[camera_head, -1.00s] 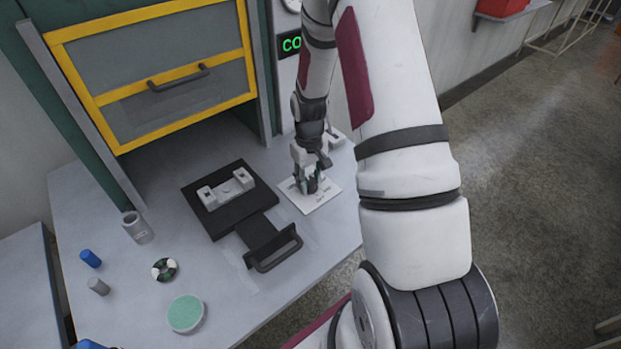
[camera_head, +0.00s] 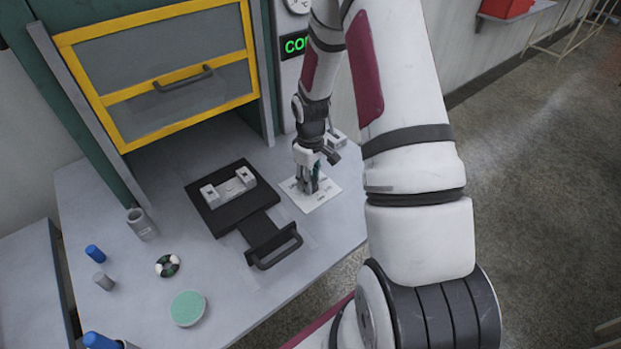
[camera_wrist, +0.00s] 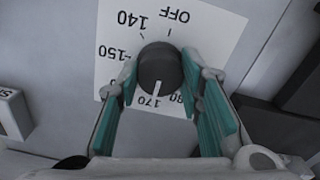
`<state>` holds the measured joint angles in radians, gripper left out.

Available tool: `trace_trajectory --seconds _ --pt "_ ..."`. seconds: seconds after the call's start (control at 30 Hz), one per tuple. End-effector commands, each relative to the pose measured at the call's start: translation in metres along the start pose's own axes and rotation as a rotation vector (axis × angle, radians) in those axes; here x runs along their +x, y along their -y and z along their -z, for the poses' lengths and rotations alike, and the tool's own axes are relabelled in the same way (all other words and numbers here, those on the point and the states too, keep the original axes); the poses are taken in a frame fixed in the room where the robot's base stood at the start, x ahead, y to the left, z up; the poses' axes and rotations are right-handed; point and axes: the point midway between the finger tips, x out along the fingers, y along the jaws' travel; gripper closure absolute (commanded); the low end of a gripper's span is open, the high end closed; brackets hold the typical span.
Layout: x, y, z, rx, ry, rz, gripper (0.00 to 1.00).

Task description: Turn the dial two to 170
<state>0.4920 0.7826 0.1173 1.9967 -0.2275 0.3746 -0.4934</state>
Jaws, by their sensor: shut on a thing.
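The dark round dial (camera_wrist: 161,68) has a white pointer line and sits on a white printed card (camera_wrist: 205,35). The card shows upside down in the wrist view, with OFF, 140, 150, 170 and a partly hidden mark ending in 80. The pointer is toward the 170 mark. My gripper (camera_wrist: 161,82) has its teal-lined fingers on both sides of the dial, shut on it. In the head view my gripper (camera_head: 311,188) stands over the card (camera_head: 325,199) and hides the dial.
A black plate (camera_head: 211,216) with a grey block and a handle lies left of the card. A small white block (camera_head: 335,139) stands behind my gripper. A yellow-framed window (camera_head: 160,75) is at the back left. Small cylinders and a green disc (camera_head: 187,308) are at the left front.

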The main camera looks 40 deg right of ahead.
Motion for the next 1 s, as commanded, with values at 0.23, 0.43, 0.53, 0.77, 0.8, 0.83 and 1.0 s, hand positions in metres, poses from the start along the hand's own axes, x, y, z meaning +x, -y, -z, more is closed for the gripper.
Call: trace_trajectory --seconds 0.23,0.43,0.53,0.77,0.8,0.83,1.0 --pt "0.0 0.0 0.0 0.001 -0.001 0.0 0.51" --pt "0.0 0.0 0.0 0.001 0.0 0.0 0.46" --pt "0.0 0.0 0.0 0.001 0.0 0.0 0.46" --pt "-0.019 -0.001 0.001 0.002 -0.003 -0.003 0.46" --pt "-0.027 -0.001 0.001 0.003 -0.003 -0.003 0.46" --pt "-0.033 -0.001 0.0 0.003 -0.003 -0.003 0.46" --pt "-0.069 -0.001 0.001 0.002 -0.005 -0.004 0.46"
